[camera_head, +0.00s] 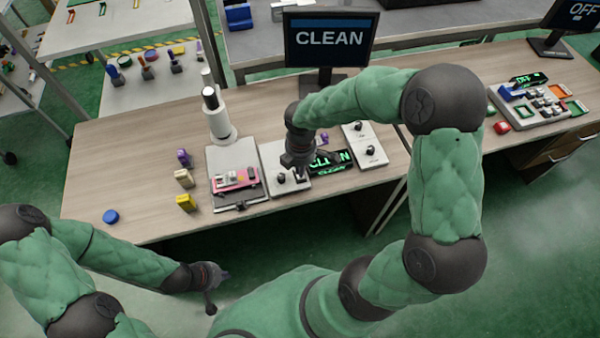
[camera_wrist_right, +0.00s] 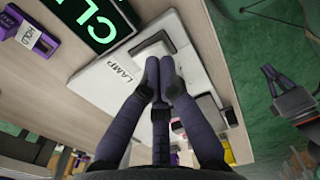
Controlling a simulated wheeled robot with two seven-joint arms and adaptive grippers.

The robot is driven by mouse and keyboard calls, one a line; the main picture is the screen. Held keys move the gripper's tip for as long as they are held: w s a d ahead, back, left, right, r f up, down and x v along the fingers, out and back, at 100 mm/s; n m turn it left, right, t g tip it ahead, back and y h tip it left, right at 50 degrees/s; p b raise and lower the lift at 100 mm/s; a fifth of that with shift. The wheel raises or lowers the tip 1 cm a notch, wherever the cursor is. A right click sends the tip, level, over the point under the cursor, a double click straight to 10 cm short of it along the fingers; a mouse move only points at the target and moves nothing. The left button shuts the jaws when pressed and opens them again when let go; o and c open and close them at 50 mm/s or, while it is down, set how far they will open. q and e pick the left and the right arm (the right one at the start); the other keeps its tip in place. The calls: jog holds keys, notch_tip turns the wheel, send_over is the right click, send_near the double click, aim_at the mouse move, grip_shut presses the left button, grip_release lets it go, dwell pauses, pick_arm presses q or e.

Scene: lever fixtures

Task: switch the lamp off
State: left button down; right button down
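A white switch plate (camera_head: 268,155) lies on the wooden bench under my right gripper (camera_head: 298,174). In the right wrist view the plate (camera_wrist_right: 192,72) carries the word LAMP and a pale rocker or lever (camera_wrist_right: 148,52) in a dark-edged slot. My right gripper (camera_wrist_right: 160,72) has its fingertips together, right at the near side of that switch part; I cannot tell whether they touch it. The fingers hide part of the plate. My left gripper (camera_head: 212,292) hangs low in front of the bench, away from the plate; its fingers are too small to read.
A green-lit CLEAN display (camera_head: 331,160) and another white control plate (camera_head: 366,150) are right of the switch plate. A CLEAN monitor (camera_head: 330,40) is behind. The bench's left end is fairly clear.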

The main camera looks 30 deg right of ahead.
jog(key=shift+f+b, duration=0.55)
jog(key=shift+f, duration=0.35)
dwell(0.5)
jog(key=shift+r, duration=0.1)
notch_tip(320, 180, up, 7)
jog(key=p, duration=0.6)
jog(key=shift+p, duration=0.3)
dwell(0.5)
